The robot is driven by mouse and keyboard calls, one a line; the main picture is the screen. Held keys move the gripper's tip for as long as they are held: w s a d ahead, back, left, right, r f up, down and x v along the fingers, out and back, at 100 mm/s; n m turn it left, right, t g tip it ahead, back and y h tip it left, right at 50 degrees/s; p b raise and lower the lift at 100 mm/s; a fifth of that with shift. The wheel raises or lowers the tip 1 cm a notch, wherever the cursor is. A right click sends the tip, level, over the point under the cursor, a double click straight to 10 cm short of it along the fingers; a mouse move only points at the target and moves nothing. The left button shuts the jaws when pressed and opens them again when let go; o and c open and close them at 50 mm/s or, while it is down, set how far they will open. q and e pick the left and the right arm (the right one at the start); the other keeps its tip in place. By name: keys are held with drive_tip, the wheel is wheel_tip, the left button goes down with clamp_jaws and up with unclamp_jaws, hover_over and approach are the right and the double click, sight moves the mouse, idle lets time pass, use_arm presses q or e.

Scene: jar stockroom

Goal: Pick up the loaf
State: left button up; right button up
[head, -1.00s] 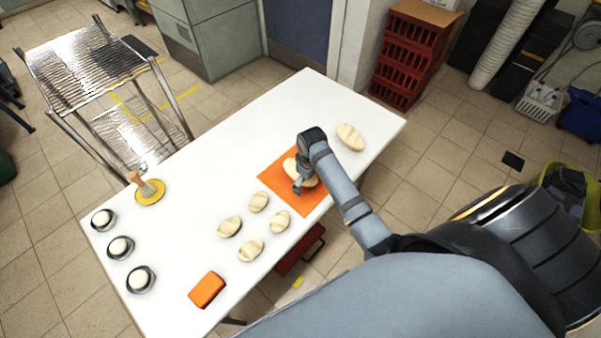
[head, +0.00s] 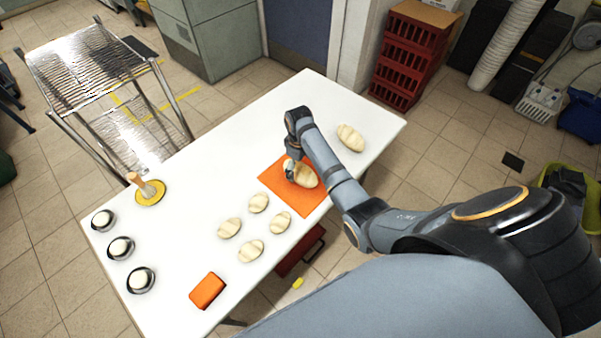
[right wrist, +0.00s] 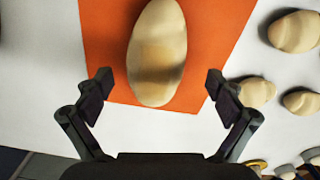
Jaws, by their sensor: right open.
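A pale oval loaf (head: 304,176) lies on an orange mat (head: 312,203) on the white table. My right gripper (head: 290,170) is above the mat at the loaf's left end. In the right wrist view the loaf (right wrist: 157,50) lies ahead of the gripper (right wrist: 159,82), and its near end reaches between the two fingertips. The fingers are wide apart, with a gap on each side of the loaf. A second large loaf (head: 350,138) lies on the bare table to the right. My left gripper is not in view.
Several small buns (head: 251,250) lie left of the mat. Dark bowls with white contents (head: 141,280), a brush on a yellow dish (head: 150,192) and an orange block (head: 207,290) are farther left. A metal rack (head: 90,75) stands behind. The table's far middle is clear.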

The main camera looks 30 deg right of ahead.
sight(300, 168)
drive_tip(key=f, duration=0.4)
drive_tip(key=shift+w+d+f, duration=0.2)
drive_tip(key=shift+w+d, duration=0.05)
drive_tip(key=c, duration=1.4)
